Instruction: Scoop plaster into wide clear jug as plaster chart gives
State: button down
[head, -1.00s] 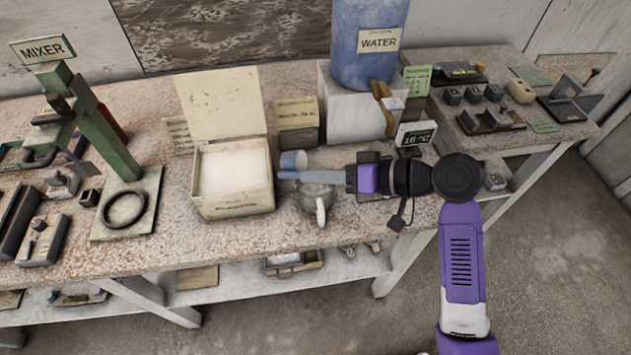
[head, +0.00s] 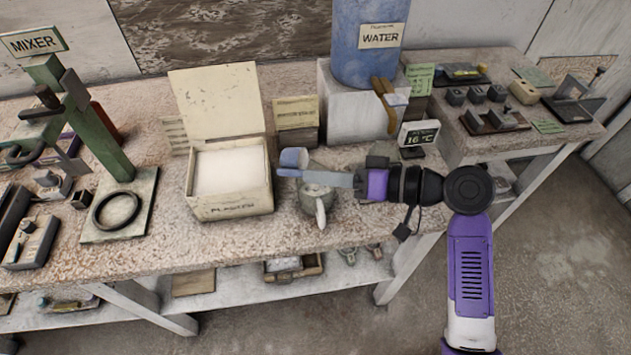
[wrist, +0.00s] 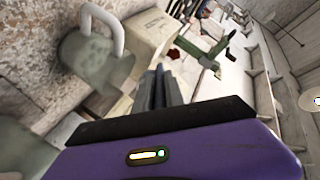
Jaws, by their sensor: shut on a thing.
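My gripper (head: 285,174) reaches in from the right, just right of the plaster box (head: 232,203). It is shut on a small blue-grey cup-shaped thing (head: 293,158), which looks like a scoop. The box is open, with white plaster (head: 230,172) inside. A greyish see-through jug (head: 316,195) with a pale handle stands on the bench below my fingers, partly hidden by them. The jug (wrist: 95,58) also shows in the wrist view, left of my fingers (wrist: 158,88); the held thing is not clear there. A yellowish card (head: 296,113) behind has print too small to read.
A blue water tank (head: 367,45) stands on a white block behind. A small display (head: 418,134) reads 16 °C. The green mixer stand (head: 105,135) is at the left. The bench front between stand and box is clear.

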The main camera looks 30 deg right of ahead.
jog(key=shift+s+d+f+t+y+b, duration=0.15)
jog(key=shift+t+y+b, duration=0.15)
jog(key=shift+b, duration=0.4)
jog(key=shift+r+p, duration=0.5)
jog(key=shift+p, duration=0.5)
jog(key=g+h+p, duration=0.1)
jog(key=p, duration=0.2)
jog(key=w+a+r+g+h+p, duration=0.1)
jog(key=p, duration=0.2)
jog(key=g+p, duration=0.1)
jog(key=p, duration=0.3)
jog(key=shift+w+a+r+h, duration=0.15)
jog(key=shift+r+h, duration=0.25)
jog(key=shift+p, duration=0.5)
jog(key=shift+w+f, duration=0.1)
jog(key=shift+g, duration=0.3)
